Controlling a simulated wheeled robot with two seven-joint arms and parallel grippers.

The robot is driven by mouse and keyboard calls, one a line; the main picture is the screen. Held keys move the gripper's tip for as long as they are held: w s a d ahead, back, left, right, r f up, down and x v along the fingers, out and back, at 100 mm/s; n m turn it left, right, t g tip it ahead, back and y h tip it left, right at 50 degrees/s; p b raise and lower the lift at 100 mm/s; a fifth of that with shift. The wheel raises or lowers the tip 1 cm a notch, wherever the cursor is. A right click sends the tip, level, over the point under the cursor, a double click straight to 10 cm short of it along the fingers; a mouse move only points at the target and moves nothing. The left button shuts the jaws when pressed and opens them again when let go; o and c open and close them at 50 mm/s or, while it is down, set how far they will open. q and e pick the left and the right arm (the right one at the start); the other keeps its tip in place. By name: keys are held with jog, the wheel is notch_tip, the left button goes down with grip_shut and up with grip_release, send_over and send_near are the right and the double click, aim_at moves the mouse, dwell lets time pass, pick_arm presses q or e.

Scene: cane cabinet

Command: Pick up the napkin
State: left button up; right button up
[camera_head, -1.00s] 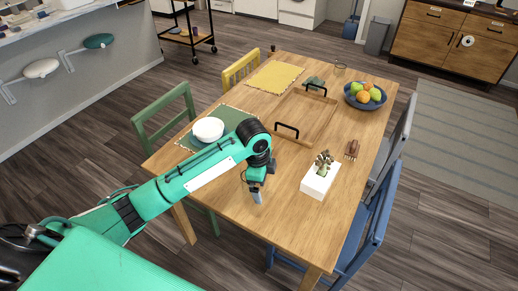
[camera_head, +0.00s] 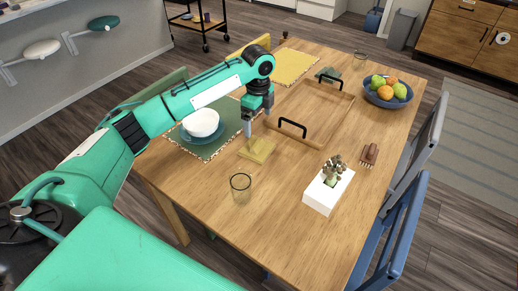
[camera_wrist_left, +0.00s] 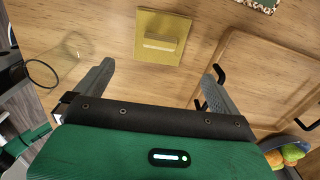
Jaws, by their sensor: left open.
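A mustard-yellow square napkin (camera_head: 265,146) lies flat on the wooden table, with a pale raised bar across its middle. It also shows in the left wrist view (camera_wrist_left: 150,24), beyond the fingertips and roughly centred between them. My left gripper (camera_head: 250,136) is over the napkin's far side in the head view, its fingers pointing down and partly covering it. In the wrist view the left gripper (camera_wrist_left: 160,66) has its fingers wide apart with nothing between them. My right gripper is not in view.
A clear glass (camera_head: 240,189) stands in front of the napkin. A white bowl (camera_head: 201,122) sits on a green placemat to the left. A wooden tray (camera_head: 312,137) with black handles lies to the right, and a white planter (camera_head: 325,199) is nearer the front.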

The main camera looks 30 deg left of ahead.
aim_at(257, 143)
pick_arm(q)
notch_tip(257, 143, down, 7)
jog(key=shift+r, duration=0.2)
jog(key=f, duration=0.5)
jog(key=shift+a+f+p, duration=0.15)
jog(key=shift+a+p, duration=0.05)
jog(key=shift+p, duration=0.15)
jog(key=c, duration=0.7)
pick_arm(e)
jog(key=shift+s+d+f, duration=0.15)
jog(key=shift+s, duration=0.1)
